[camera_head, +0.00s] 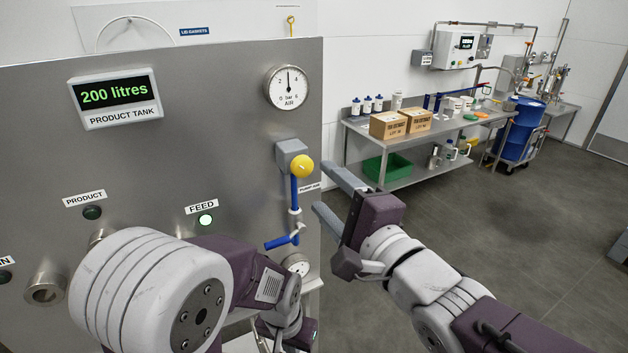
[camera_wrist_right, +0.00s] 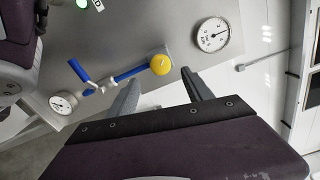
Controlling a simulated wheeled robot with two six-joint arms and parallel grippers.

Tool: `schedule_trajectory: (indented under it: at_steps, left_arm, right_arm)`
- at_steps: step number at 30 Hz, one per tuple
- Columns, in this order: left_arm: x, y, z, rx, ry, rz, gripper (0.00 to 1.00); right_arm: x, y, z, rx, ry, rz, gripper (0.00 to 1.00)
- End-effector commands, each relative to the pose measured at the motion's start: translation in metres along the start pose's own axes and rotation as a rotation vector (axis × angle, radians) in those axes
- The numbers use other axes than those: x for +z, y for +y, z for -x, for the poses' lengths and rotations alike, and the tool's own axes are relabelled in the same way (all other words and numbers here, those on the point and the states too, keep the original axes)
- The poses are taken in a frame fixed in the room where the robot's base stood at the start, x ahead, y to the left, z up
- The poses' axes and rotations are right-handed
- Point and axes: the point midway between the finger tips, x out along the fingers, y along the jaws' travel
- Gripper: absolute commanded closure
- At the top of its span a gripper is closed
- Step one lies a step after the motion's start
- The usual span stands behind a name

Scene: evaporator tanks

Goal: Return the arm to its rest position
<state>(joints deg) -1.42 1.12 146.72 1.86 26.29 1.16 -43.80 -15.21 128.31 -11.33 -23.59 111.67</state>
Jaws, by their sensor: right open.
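My right gripper (camera_head: 326,190) is open and empty in the head view, its two grey fingers pointing left toward the steel panel. It stands just right of the yellow ball knob (camera_head: 302,166) and a blue valve handle (camera_head: 282,242). In the right wrist view, the open fingers (camera_wrist_right: 161,80) point toward the panel, with the yellow ball (camera_wrist_right: 160,64) between their directions; no contact is visible. My left arm bends across the lower left of the head view. Its wrist end is low near the panel, and its fingers cannot be made out.
The steel panel (camera_head: 190,150) carries a 200 litres display (camera_head: 114,95), an air gauge (camera_head: 287,87) and a lit FEED lamp (camera_head: 205,220). A bench (camera_head: 440,136) with cardboard boxes (camera_head: 400,123) and a blue drum (camera_head: 520,130) stand further back. Open floor lies right.

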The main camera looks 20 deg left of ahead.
Motion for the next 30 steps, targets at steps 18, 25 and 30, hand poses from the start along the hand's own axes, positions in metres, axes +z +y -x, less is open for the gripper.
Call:
schedule_trajectory:
  at_steps: [18, 25, 30]
  left_arm:
    - [-0.002, 0.0, 0.014, 0.0, 0.001, 0.0, 1.0]
    - [-0.002, 0.0, 0.014, 0.0, 0.001, 0.0, 1.0]
    - [-0.002, 0.0, 0.014, 0.0, 0.001, 0.0, 1.0]
  right_arm:
    - [-0.062, 0.004, 0.015, 0.014, 0.142, -0.006, 0.41]
    - [-0.233, 0.107, 0.074, 0.327, 0.565, 0.003, 0.41]
    - [-0.287, 0.219, 0.174, 0.862, 0.634, 0.192, 0.41]
